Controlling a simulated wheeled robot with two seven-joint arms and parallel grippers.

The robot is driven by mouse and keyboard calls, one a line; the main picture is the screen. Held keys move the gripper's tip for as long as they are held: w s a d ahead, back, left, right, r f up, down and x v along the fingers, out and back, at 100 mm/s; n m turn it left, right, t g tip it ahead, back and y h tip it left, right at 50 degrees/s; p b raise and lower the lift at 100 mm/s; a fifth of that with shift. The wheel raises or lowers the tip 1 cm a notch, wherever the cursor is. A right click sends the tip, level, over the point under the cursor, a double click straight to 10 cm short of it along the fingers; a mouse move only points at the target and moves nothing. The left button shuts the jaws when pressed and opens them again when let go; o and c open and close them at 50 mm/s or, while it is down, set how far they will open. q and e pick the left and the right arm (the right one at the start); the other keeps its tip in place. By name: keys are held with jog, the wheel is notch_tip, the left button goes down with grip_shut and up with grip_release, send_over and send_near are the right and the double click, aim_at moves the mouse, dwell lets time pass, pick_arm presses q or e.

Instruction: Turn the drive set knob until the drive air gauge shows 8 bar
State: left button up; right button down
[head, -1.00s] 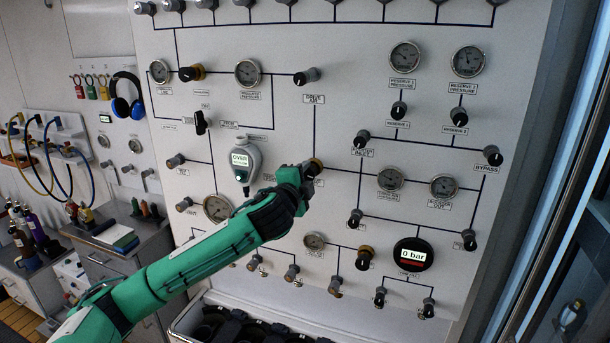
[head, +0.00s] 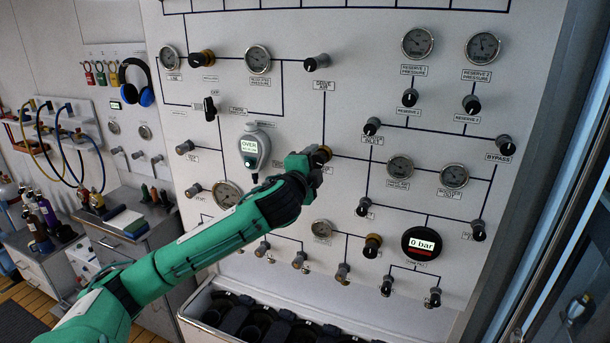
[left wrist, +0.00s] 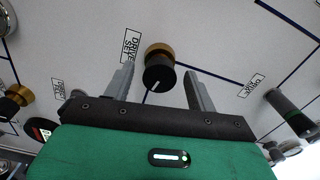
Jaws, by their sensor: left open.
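The drive set knob (left wrist: 157,75) is black with a white pointer line and a brass collar; its label reads "DRIVE SET". In the head view the knob (head: 322,153) is partly hidden by my left gripper (head: 308,165). In the left wrist view my left gripper (left wrist: 159,72) is open, with one finger on each side of the knob and a visible gap to each. A round dial gauge (head: 399,168) sits right of the knob on the same panel line; it may be the drive air gauge, but its label and needle are too small to read. My right gripper is not in view.
A black digital gauge (head: 421,244) shows 0 bar. A handheld meter (head: 253,148) reading "OVER" hangs left of the knob, close above my left arm. Other knobs crowd the panel (head: 290,110). An open case (head: 207,301) stands below.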

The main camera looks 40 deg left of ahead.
pick_arm(q)
jog(key=b+v, duration=0.6)
jog(key=v, duration=0.7)
jog(key=shift+s, duration=0.2)
jog(key=shift+d, duration=0.15)
dwell(1.8)
jog(key=w+a+n+p, duration=0.1)
jog(key=w+n+p, duration=0.2)
jog(key=w+n, duration=0.1)
jog(key=w+a+n+p, duration=0.1)
jog(key=w+n+p, duration=0.2)
jog(key=n, duration=0.4)
jog(key=w+a+n+p, duration=0.1)
jog(key=w+n+p, duration=0.2)
jog(key=w+n, duration=0.2)
jog(key=shift+w, duration=0.25)
jog(key=shift+w+a+f+p, duration=0.1)
jog(key=shift+w+p, duration=0.3)
jog(key=shift+w, duration=0.15)
